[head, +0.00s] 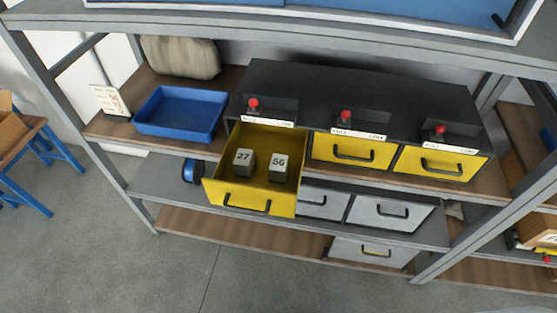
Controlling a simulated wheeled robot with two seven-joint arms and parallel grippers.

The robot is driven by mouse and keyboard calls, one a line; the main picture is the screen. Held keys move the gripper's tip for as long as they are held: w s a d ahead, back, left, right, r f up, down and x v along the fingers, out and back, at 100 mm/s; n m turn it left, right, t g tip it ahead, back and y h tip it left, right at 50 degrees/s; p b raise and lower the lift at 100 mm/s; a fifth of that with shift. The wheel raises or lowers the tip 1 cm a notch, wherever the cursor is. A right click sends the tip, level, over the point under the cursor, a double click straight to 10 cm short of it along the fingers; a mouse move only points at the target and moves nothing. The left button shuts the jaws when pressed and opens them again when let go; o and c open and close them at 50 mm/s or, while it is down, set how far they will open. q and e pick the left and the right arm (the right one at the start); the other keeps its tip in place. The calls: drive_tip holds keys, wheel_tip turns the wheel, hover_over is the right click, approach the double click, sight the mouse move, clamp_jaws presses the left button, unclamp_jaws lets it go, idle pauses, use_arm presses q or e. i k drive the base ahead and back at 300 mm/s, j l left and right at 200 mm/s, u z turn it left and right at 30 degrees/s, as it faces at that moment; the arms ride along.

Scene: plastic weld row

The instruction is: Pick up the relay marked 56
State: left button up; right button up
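The relay marked 56 (279,170) is a small grey block with a pale top bearing the number. It stands in the right part of an open yellow drawer (229,196). A similar relay marked 27 (244,163) stands to its left in the same drawer, with a gap between them. Neither of my grippers is in the head view.
The drawer juts out from a black cabinet (360,95) with two shut yellow drawers (352,151) and red knobs. A blue tray (180,112) and a small sign (109,100) stand to the left. A shelf above overhangs the cabinet. The floor in front is clear.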

sight(278, 168)
drive_tip(key=i+j+z, duration=0.45)
drive_tip(key=j, duration=0.2)
drive_tip(key=j+z, duration=0.25)
drive_tip(key=i+j+z, duration=0.2)
drive_tip(key=j, duration=0.3)
drive_tip(key=j+z, duration=0.25)
drive_tip(key=j, duration=0.15)
